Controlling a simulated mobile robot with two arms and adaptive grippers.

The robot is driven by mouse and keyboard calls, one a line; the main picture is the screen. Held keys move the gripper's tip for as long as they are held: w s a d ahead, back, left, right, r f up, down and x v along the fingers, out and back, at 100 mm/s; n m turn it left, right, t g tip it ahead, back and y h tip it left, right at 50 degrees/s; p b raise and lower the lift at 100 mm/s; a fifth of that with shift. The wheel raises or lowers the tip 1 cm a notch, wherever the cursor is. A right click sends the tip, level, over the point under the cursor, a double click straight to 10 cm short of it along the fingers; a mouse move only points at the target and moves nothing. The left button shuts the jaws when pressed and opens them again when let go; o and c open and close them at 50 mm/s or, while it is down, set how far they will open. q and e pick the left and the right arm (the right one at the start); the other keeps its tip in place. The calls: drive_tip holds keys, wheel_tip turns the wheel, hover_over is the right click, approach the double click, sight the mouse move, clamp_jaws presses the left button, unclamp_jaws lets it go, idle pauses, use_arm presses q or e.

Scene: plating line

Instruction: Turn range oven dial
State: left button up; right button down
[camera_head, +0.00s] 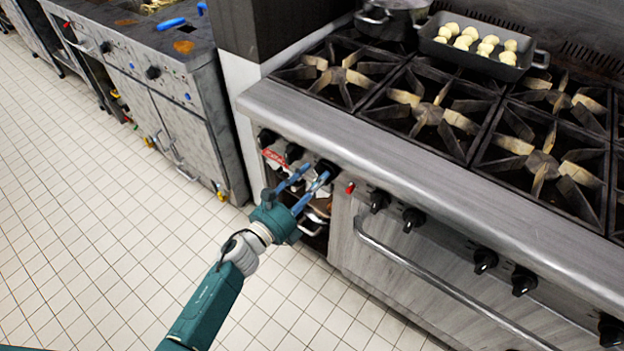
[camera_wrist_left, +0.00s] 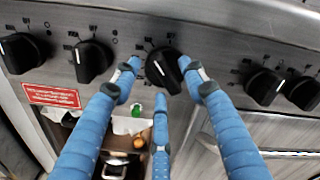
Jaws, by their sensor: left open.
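The range (camera_head: 360,150) fills the right of the head view, with a row of black dials along its front panel. One black dial with a white mark (camera_wrist_left: 163,68) sits in the middle of the left wrist view, between my gripper's fingertips. The same dial (camera_head: 326,169) is partly covered by the fingers in the head view. My left gripper (camera_head: 305,181) is open, its blue fingers around the dial at the panel. I cannot tell whether the fingertips touch it. My right gripper is not in view.
Other black dials flank it, one on the left (camera_wrist_left: 92,61) and one on the right (camera_wrist_left: 264,86). A red label (camera_wrist_left: 50,95) is on the panel. The oven door handle (camera_head: 440,285) juts out below. A tray of pale balls (camera_head: 478,62) and a pot (camera_head: 388,20) stand on top. Tiled floor is clear at left.

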use_arm(q)
drive_tip(key=shift+c, duration=0.5)
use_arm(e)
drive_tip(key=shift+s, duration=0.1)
use_arm(q)
drive_tip(key=c, duration=0.9)
clamp_jaws()
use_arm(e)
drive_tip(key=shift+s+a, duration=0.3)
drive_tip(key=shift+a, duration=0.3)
use_arm(q)
drive_tip(key=shift+n, duration=0.3)
drive_tip(key=shift+s+d+f+n+p, duration=0.1)
drive_tip(key=shift+f+n+p, duration=0.15)
drive_tip(key=shift+n, duration=2.55)
drive_tip(key=shift+s+d+f+n+p, duration=0.1)
drive_tip(key=shift+n+p, duration=0.2)
drive_tip(key=shift+n, duration=2.5)
drive_tip(key=shift+d+f+n+p, duration=0.1)
drive_tip(key=shift+f+n+p, duration=0.15)
drive_tip(key=shift+n, duration=2.55)
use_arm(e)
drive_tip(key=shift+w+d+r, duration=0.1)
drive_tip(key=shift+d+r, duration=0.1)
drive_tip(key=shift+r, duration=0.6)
